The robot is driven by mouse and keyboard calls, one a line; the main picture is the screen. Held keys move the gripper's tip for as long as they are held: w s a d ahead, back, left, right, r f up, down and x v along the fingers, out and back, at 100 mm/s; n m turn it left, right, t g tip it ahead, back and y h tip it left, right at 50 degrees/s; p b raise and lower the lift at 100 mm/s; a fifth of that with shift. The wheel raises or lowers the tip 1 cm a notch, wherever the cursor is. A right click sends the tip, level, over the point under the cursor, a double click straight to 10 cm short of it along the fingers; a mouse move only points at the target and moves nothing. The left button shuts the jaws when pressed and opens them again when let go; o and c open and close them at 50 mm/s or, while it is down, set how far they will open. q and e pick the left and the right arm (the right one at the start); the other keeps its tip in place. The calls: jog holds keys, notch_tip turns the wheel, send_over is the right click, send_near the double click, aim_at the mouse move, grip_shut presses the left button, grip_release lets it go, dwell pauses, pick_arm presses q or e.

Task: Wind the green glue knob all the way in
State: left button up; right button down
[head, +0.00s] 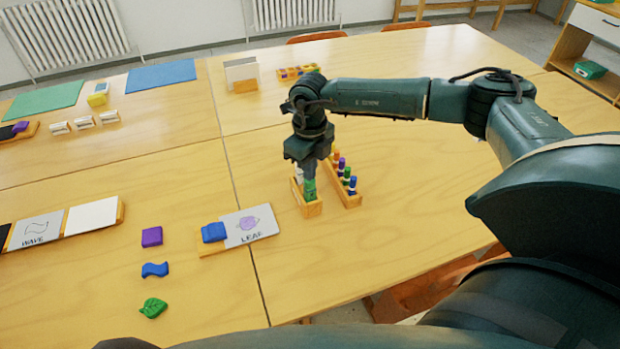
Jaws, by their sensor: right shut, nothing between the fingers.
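A green glue stick (309,190) stands upright in a small wooden rack (311,209) at the middle of the table. My right gripper (309,176) points down directly over it, with the fingertips at or just above its top. The fingers are shut with nothing between them. The gripper hides the top of the green stick, so I cannot see its knob or tell whether the fingers touch it. A white stick (298,174) shows behind in the same rack. My left gripper is not in view.
A second rack (351,201) with several coloured sticks stands close on the right. A leaf card (250,226) with a blue block (214,232) lies to the left. The table's right side is clear.

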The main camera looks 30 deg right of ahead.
jog(key=shift+f, duration=0.3)
jog(key=shift+r, duration=0.25)
jog(key=shift+r, duration=0.3)
jog(key=c, duration=2.2)
grip_release()
jog(key=shift+c, duration=2)
grip_release()
